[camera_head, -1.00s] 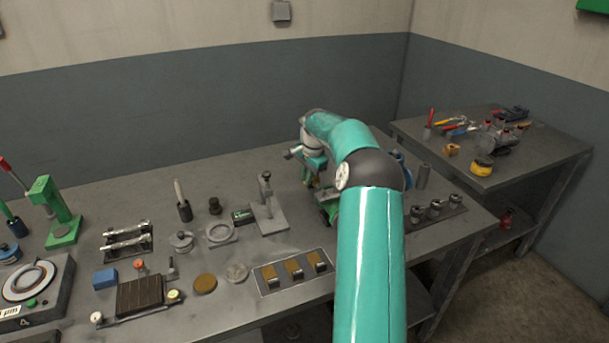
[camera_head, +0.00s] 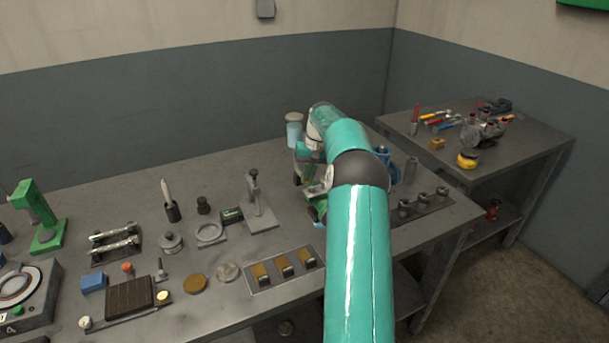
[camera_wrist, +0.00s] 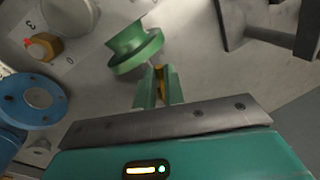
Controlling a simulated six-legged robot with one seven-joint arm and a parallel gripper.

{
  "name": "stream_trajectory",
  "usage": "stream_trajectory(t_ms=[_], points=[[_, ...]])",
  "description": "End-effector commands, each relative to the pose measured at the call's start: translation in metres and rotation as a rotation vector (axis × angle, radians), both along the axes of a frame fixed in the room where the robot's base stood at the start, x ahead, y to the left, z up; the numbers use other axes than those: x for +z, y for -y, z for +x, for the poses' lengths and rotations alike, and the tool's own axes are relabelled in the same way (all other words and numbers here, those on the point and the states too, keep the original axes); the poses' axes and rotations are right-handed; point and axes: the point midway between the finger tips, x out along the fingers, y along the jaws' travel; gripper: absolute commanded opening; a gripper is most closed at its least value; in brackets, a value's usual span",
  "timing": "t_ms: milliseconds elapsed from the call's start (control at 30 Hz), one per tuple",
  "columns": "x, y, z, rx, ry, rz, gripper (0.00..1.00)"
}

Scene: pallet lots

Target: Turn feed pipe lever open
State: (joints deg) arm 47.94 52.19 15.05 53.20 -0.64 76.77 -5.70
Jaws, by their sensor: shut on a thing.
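My gripper (camera_wrist: 159,88) shows in the wrist view with two green fingers close together. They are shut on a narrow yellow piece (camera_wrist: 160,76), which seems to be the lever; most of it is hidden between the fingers. A green spool-shaped part (camera_wrist: 137,47) lies just beyond the fingertips, up and left. A blue flange (camera_wrist: 42,98) with bolt holes, which looks like a pipe end, is at the left. In the head view my wrist is over the back right of the bench, and my arm hides the fingers and the lever.
A brass knob with a red mark (camera_wrist: 42,46) and a grey cylinder (camera_wrist: 70,14) are near the gripper. A dark metal bracket (camera_wrist: 262,28) is at upper right. A pale blue jar (camera_head: 294,131) stands behind my wrist; a clamp stand (camera_head: 258,205) is to its left.

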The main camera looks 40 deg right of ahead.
Motion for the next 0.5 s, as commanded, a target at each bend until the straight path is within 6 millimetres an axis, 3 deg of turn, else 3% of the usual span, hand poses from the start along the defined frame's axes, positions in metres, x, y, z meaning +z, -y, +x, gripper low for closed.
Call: stream_trajectory(t_ms=[500], points=[[0.0012, 0.0111, -0.0035, 0.223, 0.002, -0.002, 0.00]])
